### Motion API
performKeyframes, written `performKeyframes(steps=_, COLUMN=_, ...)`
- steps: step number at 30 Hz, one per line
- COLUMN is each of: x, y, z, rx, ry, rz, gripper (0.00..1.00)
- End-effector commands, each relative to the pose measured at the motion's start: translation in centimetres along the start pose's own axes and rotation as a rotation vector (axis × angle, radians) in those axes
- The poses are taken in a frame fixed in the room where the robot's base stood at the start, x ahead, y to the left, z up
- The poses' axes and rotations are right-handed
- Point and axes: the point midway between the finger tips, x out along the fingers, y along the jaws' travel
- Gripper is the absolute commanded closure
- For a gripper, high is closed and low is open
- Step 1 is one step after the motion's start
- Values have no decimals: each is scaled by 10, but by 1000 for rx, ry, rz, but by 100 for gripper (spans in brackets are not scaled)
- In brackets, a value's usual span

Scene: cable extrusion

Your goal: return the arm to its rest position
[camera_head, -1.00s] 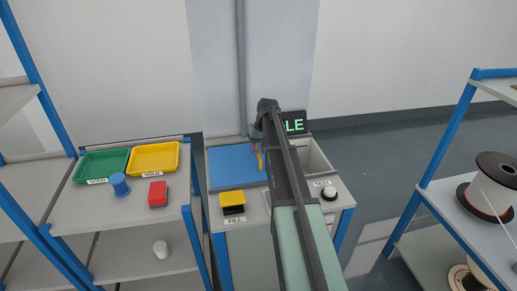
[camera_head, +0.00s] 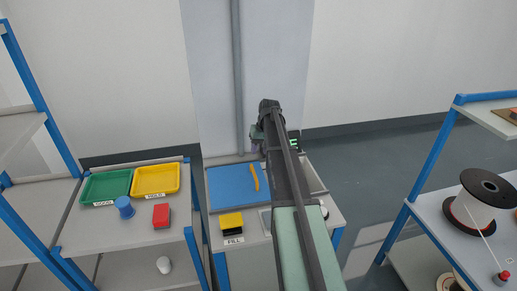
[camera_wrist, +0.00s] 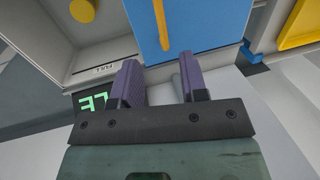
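My gripper (camera_wrist: 160,72) shows two purple fingers standing apart with a gap in the wrist view, and nothing is held between them. In the head view my arm reaches forward over the right part of the workbench (camera_head: 243,250). Its gripper end is small and mostly hidden there, above the back of the bench. A blue mat (camera_head: 230,190) lies on the bench with an orange strip (camera_head: 254,178) on it. The strip also shows on the mat in the wrist view (camera_wrist: 161,25), beyond the fingers and apart from them.
Left shelf: green tray (camera_head: 105,187), yellow tray (camera_head: 155,180), blue spool (camera_head: 124,207), red block (camera_head: 161,215). A yellow-topped block (camera_head: 231,221) stands at the bench front. A green-lettered display (camera_head: 294,143) is partly behind my arm. A cable reel (camera_head: 478,204) stands on the right rack.

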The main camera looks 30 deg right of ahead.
Motion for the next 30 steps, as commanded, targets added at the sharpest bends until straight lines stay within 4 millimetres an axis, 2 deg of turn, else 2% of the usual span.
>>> performKeyframes(steps=5, x=0, y=0, z=0, rx=7, ry=1, rz=0, gripper=60)
performKeyframes(steps=6, x=0, y=1, z=5, rx=24, ry=2, rz=11, gripper=60)
performKeyframes(steps=8, x=1, y=0, z=29, rx=44, ry=3, rz=29, gripper=60)
performKeyframes(steps=11, x=8, y=-30, z=92, rx=37, ry=-1, rz=74, gripper=60)
performKeyframes(steps=14, x=20, y=-83, z=170, rx=-25, ry=-10, rz=123, gripper=60)
performKeyframes(steps=15, x=24, y=-104, z=202, rx=-59, ry=-12, rz=142, gripper=60)
performKeyframes(steps=18, x=33, y=-148, z=275, rx=-158, ry=-18, rz=179, gripper=60)
performKeyframes(steps=21, x=39, y=-178, z=324, rx=-258, ry=-24, rz=198, gripper=60)
performKeyframes(steps=23, x=42, y=-194, z=337, rx=-306, ry=-29, rz=198, gripper=60)
performKeyframes(steps=25, x=45, y=-206, z=338, rx=-335, ry=-32, rz=197, gripper=60)
performKeyframes(steps=30, x=46, y=-209, z=337, rx=-341, ry=-33, rz=197, gripper=60)
